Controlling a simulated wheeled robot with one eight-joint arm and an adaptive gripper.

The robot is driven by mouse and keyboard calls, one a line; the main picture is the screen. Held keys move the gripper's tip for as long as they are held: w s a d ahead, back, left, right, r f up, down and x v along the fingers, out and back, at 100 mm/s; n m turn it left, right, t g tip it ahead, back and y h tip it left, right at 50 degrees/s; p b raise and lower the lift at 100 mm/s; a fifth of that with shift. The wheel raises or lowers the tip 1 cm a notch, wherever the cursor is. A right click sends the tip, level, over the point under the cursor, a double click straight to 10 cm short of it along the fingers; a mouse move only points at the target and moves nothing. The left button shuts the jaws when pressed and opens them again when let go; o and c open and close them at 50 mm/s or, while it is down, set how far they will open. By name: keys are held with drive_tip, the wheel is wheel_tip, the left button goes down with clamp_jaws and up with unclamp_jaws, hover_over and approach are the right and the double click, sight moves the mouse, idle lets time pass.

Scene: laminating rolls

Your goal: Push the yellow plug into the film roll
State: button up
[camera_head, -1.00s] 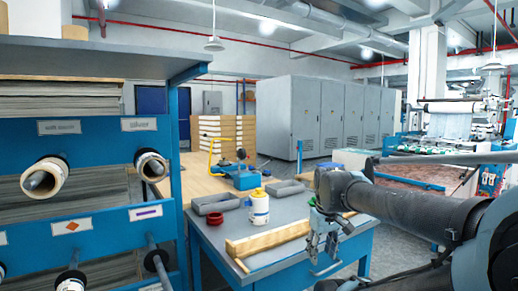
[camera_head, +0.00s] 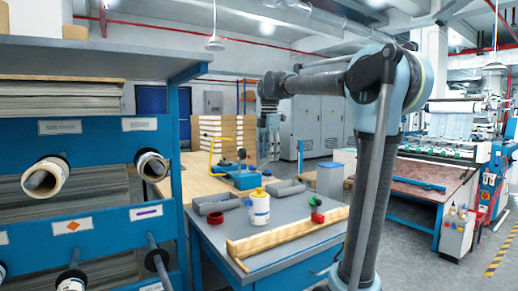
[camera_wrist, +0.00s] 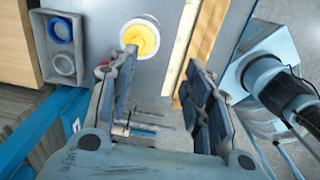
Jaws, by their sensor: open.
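The film roll (camera_head: 259,212) is a short white cylinder standing upright on the grey table. The yellow plug (camera_head: 259,191) shows at its top end. In the wrist view the plug (camera_wrist: 141,40) is a yellow disc inside the roll's pale rim, near the top of the picture; how deep it sits I cannot tell. My gripper (camera_head: 270,148) hangs above the table, higher than the roll, fingers pointing down. In the wrist view my gripper (camera_wrist: 158,78) is open and empty, its two fingers spread just below the plug in the picture, apart from it.
A wooden bar (camera_head: 290,232) lies along the table's front. Grey trays (camera_head: 215,203) (camera_head: 285,188) stand behind it. A red ring (camera_head: 217,220) lies left of the roll; a red and green piece (camera_head: 317,210) lies right. A blue rack (camera_head: 95,165) stands at the left.

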sight(260, 189)
drive_tip(key=w+a+r+n, duration=0.2)
drive_tip(key=w+a+n, duration=0.1)
drive_tip(key=a, duration=0.1)
wheel_tip(260, 189, down, 17)
drive_tip(key=shift+d+f, duration=0.1)
drive_tip(key=shift+d, duration=0.05)
idle(0.6)
drive_tip(key=shift+c, duration=0.2)
clamp_jaws()
drive_tip(key=shift+s+f, duration=0.2)
drive_tip(key=shift+f, duration=0.1)
